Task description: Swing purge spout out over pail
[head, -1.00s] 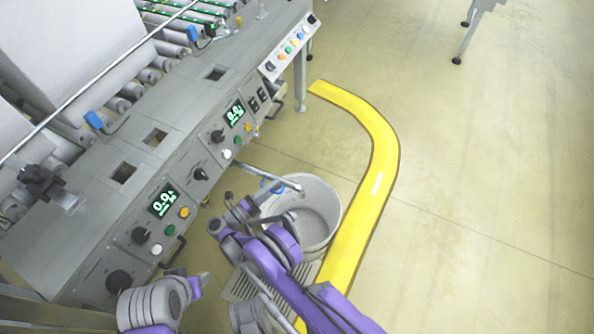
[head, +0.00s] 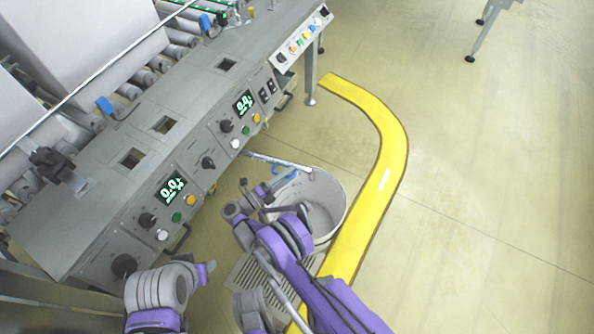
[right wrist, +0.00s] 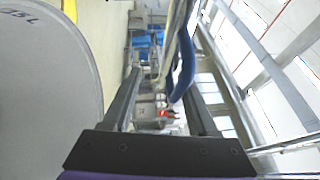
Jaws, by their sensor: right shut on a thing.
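The purge spout (head: 290,161) is a thin grey pipe reaching out from the machine's front face. Its outer end lies over the far rim of the white pail (head: 335,188), and a blue handle (head: 285,173) hangs below it. My right gripper (head: 277,193) is at the handle, partly hidden by its own wrist. In the right wrist view the blue handle (right wrist: 184,68) lies between the fingers, against the right one, and the jaws are shut on it. My left arm's end (head: 205,270) is low beside the machine; its jaws cannot be made out.
The grey machine (head: 110,205) with knobs and green displays runs along the left. A yellow floor strip (head: 393,150) curves around the pail's right side. A floor grate (head: 250,275) lies in front of the pail. The floor to the right is open.

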